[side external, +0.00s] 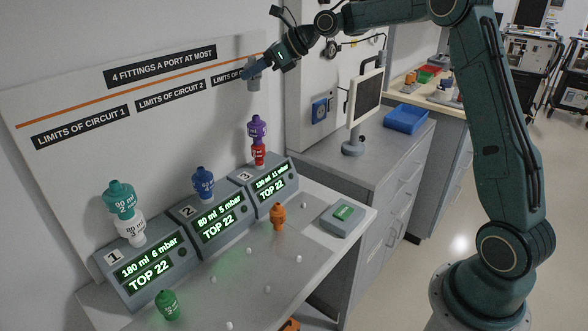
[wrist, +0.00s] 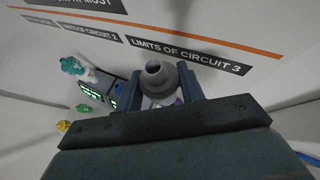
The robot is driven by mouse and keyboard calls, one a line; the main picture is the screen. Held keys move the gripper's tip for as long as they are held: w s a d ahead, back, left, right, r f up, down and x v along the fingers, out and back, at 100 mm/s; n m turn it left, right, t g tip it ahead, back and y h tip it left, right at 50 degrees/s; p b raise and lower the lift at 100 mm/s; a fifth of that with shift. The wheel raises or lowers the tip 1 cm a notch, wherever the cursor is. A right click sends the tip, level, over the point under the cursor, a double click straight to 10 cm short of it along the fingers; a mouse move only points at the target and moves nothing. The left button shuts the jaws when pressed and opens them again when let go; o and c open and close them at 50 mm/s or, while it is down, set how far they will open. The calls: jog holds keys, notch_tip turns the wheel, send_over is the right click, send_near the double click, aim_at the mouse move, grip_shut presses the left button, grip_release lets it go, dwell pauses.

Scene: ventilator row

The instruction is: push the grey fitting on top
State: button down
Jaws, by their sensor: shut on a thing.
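My gripper (side external: 252,69) is shut on the grey fitting (side external: 254,84) high in front of the wall panel. In the wrist view the grey fitting (wrist: 158,74) sits between the two fingers of my gripper (wrist: 160,86). Below it, on unit 3 (side external: 274,196), a purple fitting (side external: 257,132) stands upright on a red fitting (side external: 258,158). A clear gap separates the grey fitting from the purple one in the side view. In the wrist view the held fitting hides most of that stack.
Unit 1 (side external: 158,291) carries a white fitting (side external: 131,230) under a teal one (side external: 122,198). Unit 2 (side external: 219,242) carries a blue fitting (side external: 203,183). A green fitting (side external: 168,306) and an orange fitting (side external: 278,217) stand on the table among small pegs. A small grey box (side external: 341,219) lies right.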

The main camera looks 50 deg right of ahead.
jog(key=shift+f, duration=0.3)
send_over(258, 116)
jog(key=shift+w+f, duration=0.2)
jog(key=shift+f, duration=2.5)
jog(key=shift+s+f, duration=0.1)
jog(key=shift+f, duration=1.65)
dwell(0.4)
jog(key=c, duration=0.9)
grip_release()
jog(key=shift+o, duration=0.5)
jog(key=shift+r, duration=0.1)
jog(key=shift+d+r, duration=0.1)
jog(key=shift+r, duration=0.05)
